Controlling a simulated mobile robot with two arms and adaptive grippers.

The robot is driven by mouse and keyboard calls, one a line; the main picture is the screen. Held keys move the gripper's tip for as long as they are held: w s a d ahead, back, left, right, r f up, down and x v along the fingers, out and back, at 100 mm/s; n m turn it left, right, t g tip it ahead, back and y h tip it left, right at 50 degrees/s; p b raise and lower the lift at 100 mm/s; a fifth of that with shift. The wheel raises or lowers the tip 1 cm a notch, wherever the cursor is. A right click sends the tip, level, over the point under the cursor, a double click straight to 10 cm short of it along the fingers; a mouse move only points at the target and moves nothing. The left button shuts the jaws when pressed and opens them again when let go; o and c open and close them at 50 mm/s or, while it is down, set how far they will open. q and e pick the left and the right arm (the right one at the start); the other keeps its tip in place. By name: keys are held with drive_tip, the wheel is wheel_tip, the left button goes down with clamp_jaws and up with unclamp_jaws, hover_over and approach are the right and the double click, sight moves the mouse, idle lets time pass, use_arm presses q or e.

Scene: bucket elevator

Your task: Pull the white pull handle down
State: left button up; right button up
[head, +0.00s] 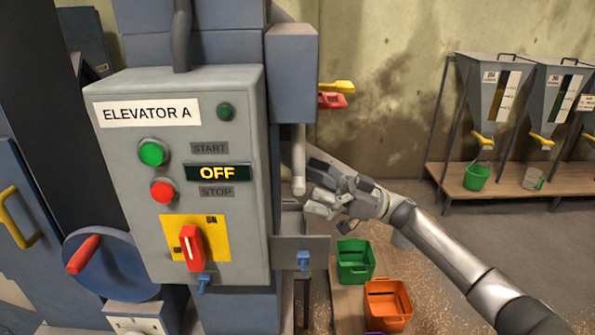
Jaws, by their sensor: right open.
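The white pull handle (299,160) is a short upright rod below the blue-grey box (292,75), to the right of the control panel. My right gripper (309,187) is open, just right of the handle's lower end. Its fingers point left toward the handle. I cannot tell whether they touch it. My left gripper is not in view.
The grey control panel (120,190), labelled ELEVATOR A, reads OFF and has a red rotary switch (191,248). A metal chute (303,250) lies below the handle. Green (355,262) and orange (387,305) crates stand lower right. Hoppers (497,90) stand over a bench at right.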

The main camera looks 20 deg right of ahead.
sight(298, 173)
drive_tip(key=shift+x, duration=1.2)
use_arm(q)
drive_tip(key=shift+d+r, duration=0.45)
use_arm(e)
drive_tip(key=shift+w+a, duration=0.1)
drive_tip(key=shift+a, duration=0.2)
drive_tip(key=shift+c, duration=0.3)
drive_tip(key=c, duration=1.4)
use_arm(q)
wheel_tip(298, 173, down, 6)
drive_tip(key=b, duration=0.5)
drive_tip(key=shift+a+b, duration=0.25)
drive_tip(key=shift+b, duration=0.05)
use_arm(e)
drive_tip(key=shift+o, duration=0.2)
wheel_tip(298, 173, down, 11)
drive_tip(key=shift+r, duration=0.15)
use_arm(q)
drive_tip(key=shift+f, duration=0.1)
use_arm(e)
drive_tip(key=o, duration=1.4)
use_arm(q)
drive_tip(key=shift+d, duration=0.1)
